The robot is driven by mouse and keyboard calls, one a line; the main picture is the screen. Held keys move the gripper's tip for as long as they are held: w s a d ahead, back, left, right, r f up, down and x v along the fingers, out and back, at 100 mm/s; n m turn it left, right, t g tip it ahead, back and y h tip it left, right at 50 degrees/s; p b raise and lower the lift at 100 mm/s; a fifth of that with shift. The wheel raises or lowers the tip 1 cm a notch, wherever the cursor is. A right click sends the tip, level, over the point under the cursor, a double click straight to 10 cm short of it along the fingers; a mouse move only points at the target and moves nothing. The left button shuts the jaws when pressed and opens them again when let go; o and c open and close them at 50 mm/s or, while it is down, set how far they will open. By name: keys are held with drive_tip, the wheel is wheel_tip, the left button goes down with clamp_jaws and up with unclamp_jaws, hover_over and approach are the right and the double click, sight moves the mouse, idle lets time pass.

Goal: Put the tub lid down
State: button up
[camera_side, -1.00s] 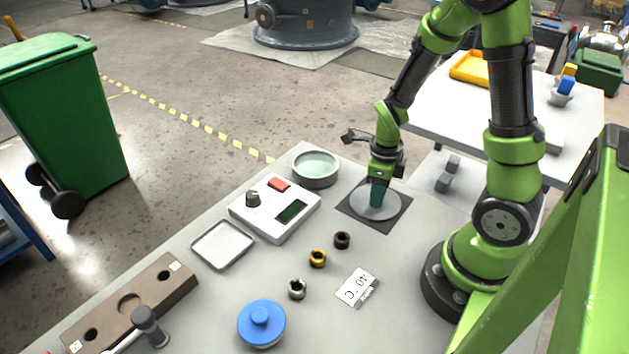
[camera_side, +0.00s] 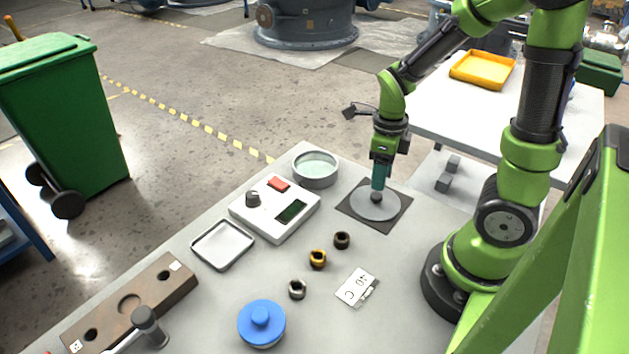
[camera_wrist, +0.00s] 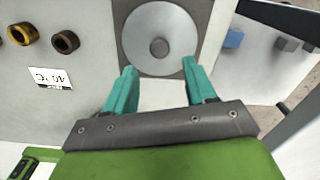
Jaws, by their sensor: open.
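The tub lid (camera_side: 372,206) is a light grey disc with a dark round knob in its middle. It lies flat on a dark square mat (camera_side: 347,207) at the table's right side. My gripper (camera_side: 379,188) is just above the knob, with its teal fingers pointing down. In the wrist view, the lid (camera_wrist: 141,38) lies beyond the fingertips, and my gripper (camera_wrist: 159,66) is open with nothing between its fingers. The open round tub (camera_side: 316,181), with a pale green inside, stands left of the mat.
A white device (camera_side: 262,226) with a red button and a display stands left of the mat. A square tray (camera_side: 222,262), several ring nuts (camera_side: 317,258), a label card (camera_side: 356,287), a blue knobbed lid (camera_side: 261,323) and a brown block (camera_side: 160,300) are nearer the front.

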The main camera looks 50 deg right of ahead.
sight(378, 195)
drive_tip(key=a+r+n+t, duration=0.2)
drive_tip(key=a+r+n, duration=0.2)
drive_tip(key=n, duration=0.5)
drive_tip(key=a+r+n+t+y, duration=0.1)
drive_tip(key=a+r+n+t, duration=0.1)
drive_tip(key=a+r+n, duration=0.2)
drive_tip(key=s+a+r+n+t+y, duration=0.1)
drive_tip(key=a+r+n+t, duration=0.2)
drive_tip(key=r+n, duration=0.6)
drive_tip(key=a+n, duration=0.2)
drive_tip(key=n, duration=0.5)
